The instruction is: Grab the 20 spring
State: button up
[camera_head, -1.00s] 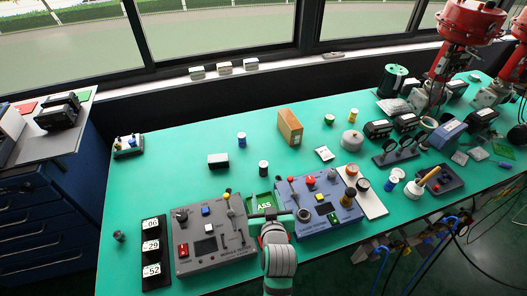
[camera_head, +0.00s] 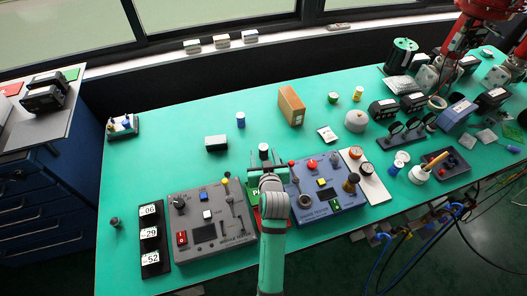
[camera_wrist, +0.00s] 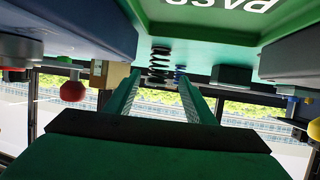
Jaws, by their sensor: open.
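A dark coil spring with a pale top (camera_head: 263,149) stands on the green table, just beyond my gripper. In the wrist view, which appears upside down, the black coils of the spring (camera_wrist: 160,66) show ahead of the gap between my fingers. No number on it can be read. My gripper (camera_head: 266,168) is open and empty, low over the table between the two control boxes. In the wrist view the two green fingers of my gripper (camera_wrist: 158,88) are spread wide apart. The spring's base is partly hidden in the head view.
A grey control box (camera_head: 208,232) stands left and a blue one (camera_head: 311,203) right, close to my arm. The green PASS tray (camera_wrist: 210,32) lies between them, partly covered by my arm. A black box (camera_head: 216,143), a blue cylinder (camera_head: 241,119) and a brown block (camera_head: 291,106) stand farther back.

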aim_at(264, 152)
jog(key=shift+d+x, duration=0.2)
jog(key=shift+x, duration=1.75)
jog(key=shift+c, duration=0.7)
jog(key=c, duration=1)
jog(key=shift+r, duration=0.15)
jog(key=shift+c, duration=0.2)
